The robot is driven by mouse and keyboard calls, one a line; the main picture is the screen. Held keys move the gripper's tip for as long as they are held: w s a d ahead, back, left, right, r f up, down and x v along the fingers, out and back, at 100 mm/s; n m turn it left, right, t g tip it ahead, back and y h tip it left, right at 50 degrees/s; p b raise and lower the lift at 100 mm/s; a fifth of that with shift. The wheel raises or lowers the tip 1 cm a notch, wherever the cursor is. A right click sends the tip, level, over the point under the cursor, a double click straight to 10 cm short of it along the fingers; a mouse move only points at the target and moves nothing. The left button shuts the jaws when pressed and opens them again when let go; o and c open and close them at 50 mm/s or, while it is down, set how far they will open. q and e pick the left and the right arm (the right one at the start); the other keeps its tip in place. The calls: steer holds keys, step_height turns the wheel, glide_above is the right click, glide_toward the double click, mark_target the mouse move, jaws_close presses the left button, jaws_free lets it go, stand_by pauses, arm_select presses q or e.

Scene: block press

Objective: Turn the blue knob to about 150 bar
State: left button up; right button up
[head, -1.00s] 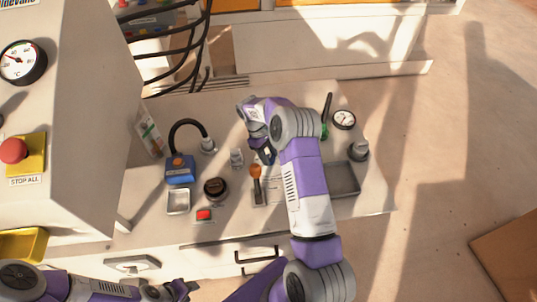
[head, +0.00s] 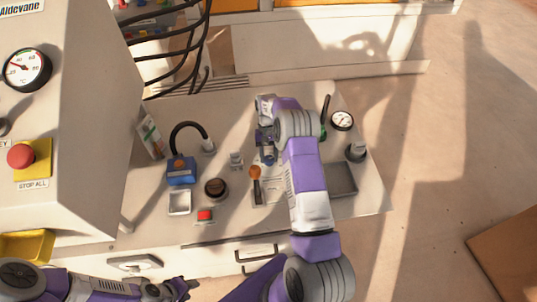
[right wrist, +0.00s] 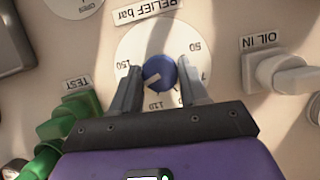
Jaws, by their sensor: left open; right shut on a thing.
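In the right wrist view the blue knob (right wrist: 160,73) sits at the centre of a round white dial (right wrist: 140,48) marked RELIEF bar. My right gripper (right wrist: 160,76) is shut on the knob, one finger on each side. The knob's white pointer mark faces the lower left, between the printed 110 and 150. In the head view my right gripper (head: 267,157) is down at the bench panel; the knob is not clear there. My left gripper (head: 187,288) is open and empty at the bottom left, away from the panel.
In the right wrist view, a green TEST part (right wrist: 72,115) lies left of the dial and an OIL IN fitting (right wrist: 285,73) right. An orange-topped lever (head: 255,173) stands close to my right gripper. A metal tray (head: 341,179) is right of my arm.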

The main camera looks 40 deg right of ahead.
steer(key=m+t+y+p, duration=0.1)
steer(key=m, duration=0.3)
steer(key=shift+d+m, duration=0.15)
steer(key=shift+m, duration=0.15)
steer(key=shift+s+m+t+y+p, duration=0.15)
steer(key=shift+m+t+y+p, duration=0.4)
steer(key=shift+m, duration=1.05)
steer(key=shift+t+h, duration=0.25)
steer(key=o, duration=1)
steer(key=shift+r, duration=0.1)
steer(key=p+v, duration=0.1)
steer(key=v, duration=0.6)
steer(key=shift+d+r, duration=0.15)
